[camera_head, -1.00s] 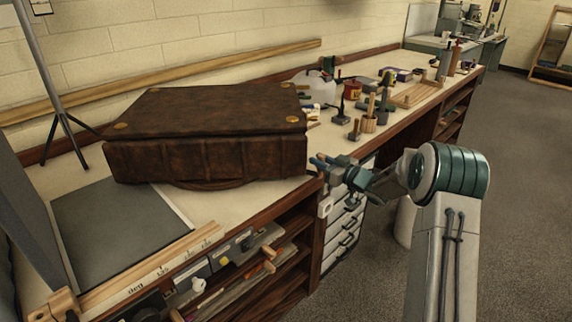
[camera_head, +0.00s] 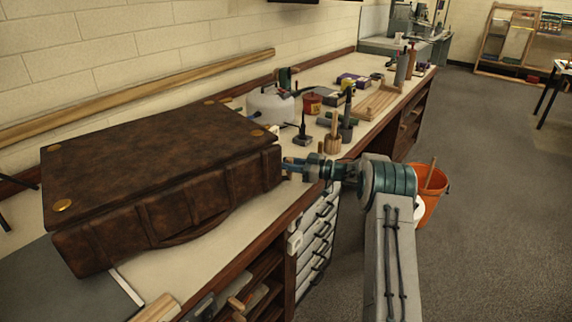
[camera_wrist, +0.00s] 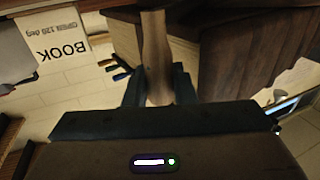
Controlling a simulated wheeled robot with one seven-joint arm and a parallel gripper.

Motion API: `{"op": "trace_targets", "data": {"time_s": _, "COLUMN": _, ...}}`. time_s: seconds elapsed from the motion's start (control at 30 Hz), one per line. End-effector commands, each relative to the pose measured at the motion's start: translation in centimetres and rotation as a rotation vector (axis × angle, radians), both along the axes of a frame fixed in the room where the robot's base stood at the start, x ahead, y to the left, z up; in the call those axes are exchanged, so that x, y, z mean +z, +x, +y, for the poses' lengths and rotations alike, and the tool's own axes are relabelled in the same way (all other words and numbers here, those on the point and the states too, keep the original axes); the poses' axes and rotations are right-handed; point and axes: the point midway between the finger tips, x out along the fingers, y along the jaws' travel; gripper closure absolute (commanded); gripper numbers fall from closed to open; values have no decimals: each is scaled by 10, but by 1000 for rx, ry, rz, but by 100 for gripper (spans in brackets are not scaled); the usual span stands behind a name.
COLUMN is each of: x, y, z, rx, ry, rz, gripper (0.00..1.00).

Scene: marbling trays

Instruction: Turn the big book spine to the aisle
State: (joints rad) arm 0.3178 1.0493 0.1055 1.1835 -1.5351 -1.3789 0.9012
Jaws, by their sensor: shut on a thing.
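The big book (camera_head: 150,160) is a thick, dark brown leather volume with brass corner studs, lying flat on the workbench (camera_head: 160,285). Its ribbed side (camera_head: 175,220) faces the bench's front edge, at a slight angle to it. My gripper (camera_head: 287,167) is at the book's right end, low near the front corner. The book's dark body (camera_wrist: 240,45) fills the upper right there. The exact contact is partly hidden.
Tools, a wooden holder (camera_head: 333,140) and a white jug (camera_head: 268,103) stand right of and behind the book. A grey mat (camera_head: 60,300) lies at the front left. An orange bucket (camera_head: 432,195) stands on the floor. A card marked BOOK (camera_wrist: 60,45) shows upside down in the wrist view.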

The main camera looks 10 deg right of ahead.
Motion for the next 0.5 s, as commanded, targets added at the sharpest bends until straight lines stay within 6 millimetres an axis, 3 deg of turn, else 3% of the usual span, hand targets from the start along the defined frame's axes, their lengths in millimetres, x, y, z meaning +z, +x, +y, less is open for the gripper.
{"op": "trace_targets", "data": {"time_s": 0.37, "x": 2, "y": 2, "z": 3, "rx": -3, "ry": -3, "rz": -5, "gripper": 100}}
{"op": "trace_targets", "data": {"time_s": 0.4, "x": 2, "y": 2, "z": 4, "rx": -2, "ry": -3, "rz": -5, "gripper": 66}}
{"op": "trace_targets", "data": {"time_s": 0.43, "x": 2, "y": 2, "z": 4, "rx": -1, "ry": -3, "rz": -4, "gripper": 57}}
{"op": "trace_targets", "data": {"time_s": 0.5, "x": 2, "y": 1, "z": 7, "rx": 3, "ry": -3, "rz": -4, "gripper": 57}}
